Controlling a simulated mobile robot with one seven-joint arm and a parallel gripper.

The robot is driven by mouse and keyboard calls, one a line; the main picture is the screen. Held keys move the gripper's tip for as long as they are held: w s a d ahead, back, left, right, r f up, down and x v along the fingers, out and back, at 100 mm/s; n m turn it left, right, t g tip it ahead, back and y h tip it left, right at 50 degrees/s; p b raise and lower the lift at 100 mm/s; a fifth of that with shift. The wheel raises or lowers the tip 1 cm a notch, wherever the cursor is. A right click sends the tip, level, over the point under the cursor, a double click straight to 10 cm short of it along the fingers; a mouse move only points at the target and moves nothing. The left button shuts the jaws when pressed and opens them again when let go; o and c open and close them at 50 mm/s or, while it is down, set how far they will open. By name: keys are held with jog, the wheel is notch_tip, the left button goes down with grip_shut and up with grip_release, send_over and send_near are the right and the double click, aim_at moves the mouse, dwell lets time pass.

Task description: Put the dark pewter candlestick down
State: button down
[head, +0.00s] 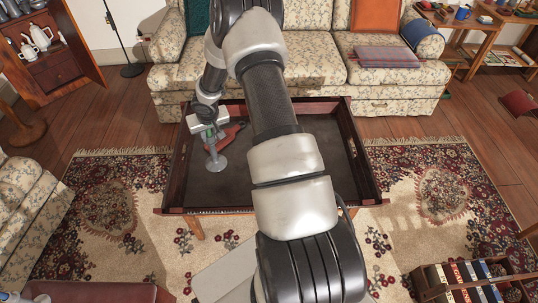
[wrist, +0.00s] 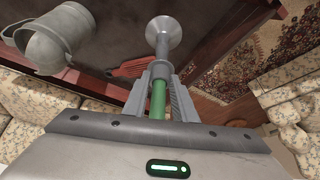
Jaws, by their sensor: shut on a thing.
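The dark pewter candlestick (head: 216,163) hangs below my gripper (head: 210,133) over the left part of the dark tray table (head: 340,165), its round flared end downward. In the wrist view my gripper (wrist: 161,76) is shut on its stem, and the flared end of the candlestick (wrist: 165,35) points away from me. A green part shows between the fingers. I cannot tell whether the flared end touches the table.
A red slotted thing (head: 230,136) lies on the table beside the candlestick. A grey pitcher (wrist: 48,45) shows at left in the wrist view; I cannot make it out in the head view. The table has raised edges. Its visible front left is clear. A floral sofa (head: 330,75) stands behind.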

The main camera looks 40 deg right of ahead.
aim_at(216, 152)
jog(key=f, duration=0.2)
jog(key=f+b, duration=0.1)
jog(key=f, duration=0.2)
jog(key=f+b, duration=0.1)
jog(key=f, duration=0.1)
jog(key=shift+w+d+f, duration=0.15)
jog(key=shift+d, duration=0.15)
jog(key=shift+f+b, duration=0.7)
jog(key=shift+f, duration=1.1)
jog(key=shift+f+b, duration=0.2)
jog(key=shift+b, duration=0.1)
jog(key=c, duration=1.5)
grip_release()
jog(key=shift+o, duration=0.2)
